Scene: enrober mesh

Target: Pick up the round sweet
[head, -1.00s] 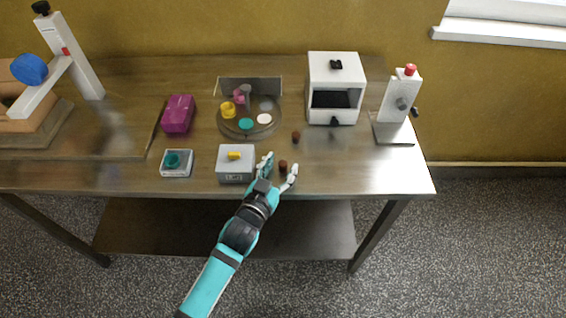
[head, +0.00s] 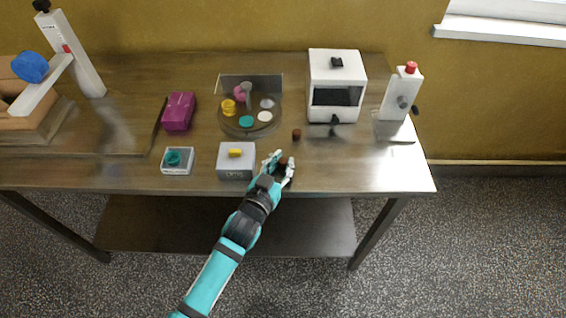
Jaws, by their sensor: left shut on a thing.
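A small dark brown sweet (head: 283,161) sits between the fingers of my left gripper (head: 280,164), near the front edge of the steel table (head: 330,175). The gripper is shut on it. The fingers partly cover this sweet, and its exact shape is too small to tell. A second small brown sweet (head: 296,134) lies on the table a little behind and to the right, apart from the gripper. My right gripper is not in view.
A grey box with a yellow piece on top (head: 236,169) stands close left of the gripper. Behind are a round turntable with coloured discs (head: 235,126), a white open-fronted machine (head: 349,60) and a white stand with a red knob (head: 394,108). Table right of the gripper is clear.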

